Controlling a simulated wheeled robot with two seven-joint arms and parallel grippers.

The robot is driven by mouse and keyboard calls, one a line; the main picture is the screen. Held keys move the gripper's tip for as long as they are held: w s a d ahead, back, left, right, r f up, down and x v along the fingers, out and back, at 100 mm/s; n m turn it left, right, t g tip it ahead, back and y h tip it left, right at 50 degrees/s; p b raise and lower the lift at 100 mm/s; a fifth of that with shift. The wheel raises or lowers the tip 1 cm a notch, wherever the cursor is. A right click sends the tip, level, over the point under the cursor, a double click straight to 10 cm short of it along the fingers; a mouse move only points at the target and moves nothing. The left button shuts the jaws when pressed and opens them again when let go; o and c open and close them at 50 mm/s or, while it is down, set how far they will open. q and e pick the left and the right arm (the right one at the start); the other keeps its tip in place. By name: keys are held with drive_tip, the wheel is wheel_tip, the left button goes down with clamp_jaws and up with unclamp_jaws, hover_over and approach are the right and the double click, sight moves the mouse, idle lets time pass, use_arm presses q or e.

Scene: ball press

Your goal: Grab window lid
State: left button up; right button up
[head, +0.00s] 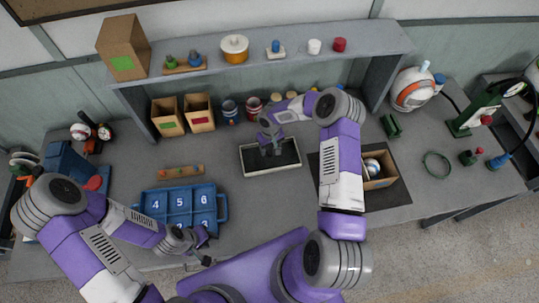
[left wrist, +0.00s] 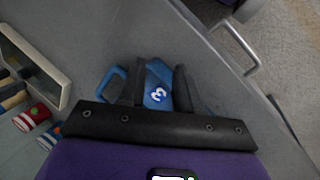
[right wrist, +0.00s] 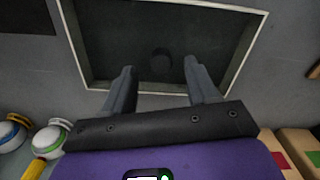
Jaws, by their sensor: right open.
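A white-rimmed rectangular frame with a dark panel (head: 254,162) lies on the table at the middle; I take it for the window lid. Contact cannot be told. My left gripper (left wrist: 160,82) is open and empty near the front right corner of the blue numbered tray (head: 160,190), which partly shows between its fingers.
An open cardboard box (head: 383,182) holding a shiny ball sits on a dark mat (head: 400,194) at the right. Two cardboard bins (head: 199,114) and several cans stand behind the frame, under a shelf (head: 190,73). A green ring (head: 437,165) lies at the right.

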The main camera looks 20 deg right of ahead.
sight(270, 153)
drive_tip(key=shift+s+f+b, duration=0.15)
drive_tip(key=shift+f+b, duration=0.3)
drive_tip(key=shift+f, duration=1.05)
drive_tip(key=shift+c, duration=0.4)
clamp_jaws()
drive_tip(key=shift+r, duration=0.1)
